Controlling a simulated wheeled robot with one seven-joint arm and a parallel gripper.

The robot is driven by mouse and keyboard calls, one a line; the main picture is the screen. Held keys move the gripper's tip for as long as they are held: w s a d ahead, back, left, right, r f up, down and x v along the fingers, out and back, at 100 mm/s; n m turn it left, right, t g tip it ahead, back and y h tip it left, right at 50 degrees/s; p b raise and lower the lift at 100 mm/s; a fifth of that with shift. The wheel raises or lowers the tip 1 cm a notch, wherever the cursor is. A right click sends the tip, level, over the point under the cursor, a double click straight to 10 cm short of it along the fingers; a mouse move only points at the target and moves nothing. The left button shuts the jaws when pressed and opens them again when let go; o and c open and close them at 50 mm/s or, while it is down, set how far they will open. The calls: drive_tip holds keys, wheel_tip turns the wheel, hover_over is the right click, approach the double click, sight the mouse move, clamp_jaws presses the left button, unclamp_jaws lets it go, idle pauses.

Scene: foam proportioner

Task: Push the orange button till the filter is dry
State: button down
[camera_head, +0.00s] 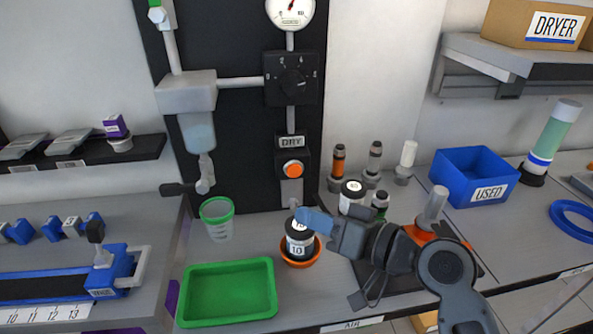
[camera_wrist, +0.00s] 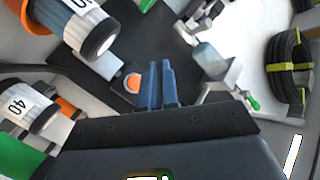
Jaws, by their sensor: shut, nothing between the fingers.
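The orange button (camera_head: 292,169) sits on a black box below the DRY label (camera_head: 290,142); it also shows in the wrist view (camera_wrist: 132,82), just left of my fingertips. A black-and-white container labelled 10 (camera_head: 299,245) stands in an orange dish (camera_head: 315,253) under the nozzle (camera_head: 292,203) below the button. I cannot tell whether it holds the filter, or whether anything is wet. My gripper (camera_head: 312,221) has its blue fingers together and empty, in front of the container's top and below the button in the head view. The fingers (camera_wrist: 160,85) look apart from the button.
A green tray (camera_head: 228,292) and a clear green-rimmed cup (camera_head: 217,221) stand left of the container. Several dark and white-labelled containers (camera_head: 353,196) stand right, near my arm. A blue USED bin (camera_head: 474,177) is farther right. A gauge (camera_head: 290,12) and dial (camera_head: 291,81) are above the button.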

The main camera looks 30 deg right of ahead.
drive_tip(key=shift+w, duration=0.1)
drive_tip(key=w+d+b, duration=0.1)
drive_tip(key=w+d, duration=0.1)
drive_tip(key=w, duration=0.6)
drive_tip(key=shift+d, duration=0.35)
drive_tip(key=shift+w, duration=0.2)
idle(1.6)
drive_tip(key=shift+w+d, duration=0.1)
drive_tip(key=shift+w, duration=0.2)
drive_tip(key=shift+w+d+b, duration=0.15)
drive_tip(key=shift+w+b, duration=0.2)
drive_tip(key=shift+w, duration=0.05)
idle(0.8)
drive_tip(key=shift+s, duration=0.2)
drive_tip(key=shift+s+a, duration=0.25)
drive_tip(key=shift+s, duration=0.4)
drive_tip(key=shift+s+a+p, duration=0.15)
drive_tip(key=shift+s+a, duration=0.1)
drive_tip(key=shift+s, duration=0.55)
drive_tip(key=shift+s+a+p, duration=0.1)
drive_tip(key=shift+s+a, duration=0.15)
drive_tip(key=shift+s, duration=0.5)
drive_tip(key=shift+s+a+p, duration=0.15)
drive_tip(key=shift+s+a, duration=0.1)
drive_tip(key=shift+s, duration=0.55)
